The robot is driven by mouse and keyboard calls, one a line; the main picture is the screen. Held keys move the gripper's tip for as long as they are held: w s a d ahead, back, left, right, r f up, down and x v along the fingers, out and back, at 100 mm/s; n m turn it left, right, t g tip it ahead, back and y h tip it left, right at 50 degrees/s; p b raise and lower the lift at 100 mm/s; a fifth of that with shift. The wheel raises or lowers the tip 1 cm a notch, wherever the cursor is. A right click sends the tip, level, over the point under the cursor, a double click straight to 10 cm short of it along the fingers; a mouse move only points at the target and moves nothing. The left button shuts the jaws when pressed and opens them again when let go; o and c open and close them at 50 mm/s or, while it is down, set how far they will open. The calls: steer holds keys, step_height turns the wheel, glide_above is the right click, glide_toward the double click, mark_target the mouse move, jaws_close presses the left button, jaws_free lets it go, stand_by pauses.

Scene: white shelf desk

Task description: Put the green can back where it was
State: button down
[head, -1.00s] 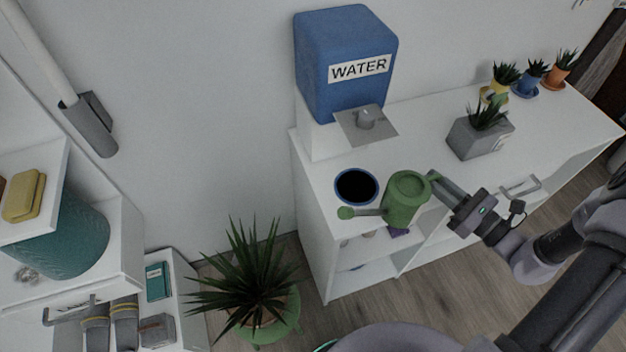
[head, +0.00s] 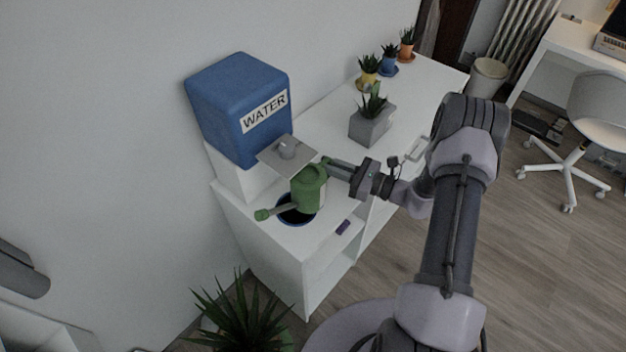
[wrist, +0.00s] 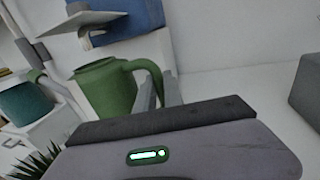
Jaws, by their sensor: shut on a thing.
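The green can (head: 310,190) is a watering can with a long spout pointing left in the head view. My gripper (head: 328,164) is shut on its handle, on the can's right side. The can looks upright and hangs in front of the water dispenser.
A blue water dispenser (head: 225,110) with a grey tray (head: 272,158) stands behind the can. A grey planter (head: 372,124) and several small potted plants stand farther along the white shelf desk (head: 330,120). A spiky floor plant (head: 243,318) is below, near the desk's front end.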

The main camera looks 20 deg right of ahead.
steer(key=shift+w+a+f+b, duration=0.2)
steer(key=shift+a+f+b, duration=0.6)
steer(key=shift+f, duration=0.25)
steer(key=shift+w+a+f+b, duration=0.2)
steer(key=shift+a+f+b, duration=0.35)
steer(key=shift+a+f, duration=0.45)
steer(key=c, duration=1.5)
jaws_free()
steer(key=shift+d, duration=0.1)
steer(key=shift+o, duration=0.2)
